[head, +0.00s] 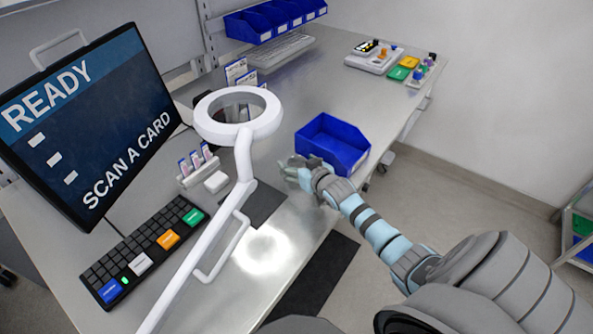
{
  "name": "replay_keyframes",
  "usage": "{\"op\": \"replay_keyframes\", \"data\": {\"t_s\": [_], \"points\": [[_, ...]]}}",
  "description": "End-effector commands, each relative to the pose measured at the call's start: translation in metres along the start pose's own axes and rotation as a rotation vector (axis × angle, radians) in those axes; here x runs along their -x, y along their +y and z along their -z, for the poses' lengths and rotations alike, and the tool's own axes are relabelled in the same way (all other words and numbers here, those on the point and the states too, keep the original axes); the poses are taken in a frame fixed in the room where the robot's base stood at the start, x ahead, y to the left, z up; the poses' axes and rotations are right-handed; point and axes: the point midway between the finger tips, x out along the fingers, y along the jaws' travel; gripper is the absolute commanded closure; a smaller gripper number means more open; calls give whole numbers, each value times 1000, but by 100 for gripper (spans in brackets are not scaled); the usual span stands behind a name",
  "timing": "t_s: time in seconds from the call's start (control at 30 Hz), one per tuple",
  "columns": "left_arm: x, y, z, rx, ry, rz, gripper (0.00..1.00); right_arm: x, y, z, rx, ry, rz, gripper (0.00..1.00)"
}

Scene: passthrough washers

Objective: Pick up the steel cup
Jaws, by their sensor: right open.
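I cannot make out a steel cup in the head view. My right gripper (291,169) is open over the steel bench (310,72), at the near left side of a blue bin (333,143). Its fingers are small and partly blurred in this view, and I see nothing clearly held between them. My left gripper is not in view.
A white ring magnifier lamp (243,178) arches over the bench left of my right gripper. A monitor (82,125), keyboard (140,250) and card rack (197,168) stand at left. Blue shelf bins (275,22) and a device with buttons (374,57) are farther back.

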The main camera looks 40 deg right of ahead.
Motion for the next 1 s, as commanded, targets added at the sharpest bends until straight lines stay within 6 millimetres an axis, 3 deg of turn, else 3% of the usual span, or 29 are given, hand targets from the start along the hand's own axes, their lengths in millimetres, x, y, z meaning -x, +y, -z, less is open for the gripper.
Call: {"op": "replay_keyframes", "data": {"t_s": [0.1,0.3,0.63,0.97,1.0], "points": [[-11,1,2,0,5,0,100,-17,2,-3,0,0,-2,26],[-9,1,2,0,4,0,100,-18,2,-1,3,-1,-2,26],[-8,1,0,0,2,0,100,-17,2,-1,3,-1,-3,77],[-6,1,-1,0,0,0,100,-15,3,4,3,-1,-3,79],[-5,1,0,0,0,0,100,-14,3,9,4,1,-3,84]]}}
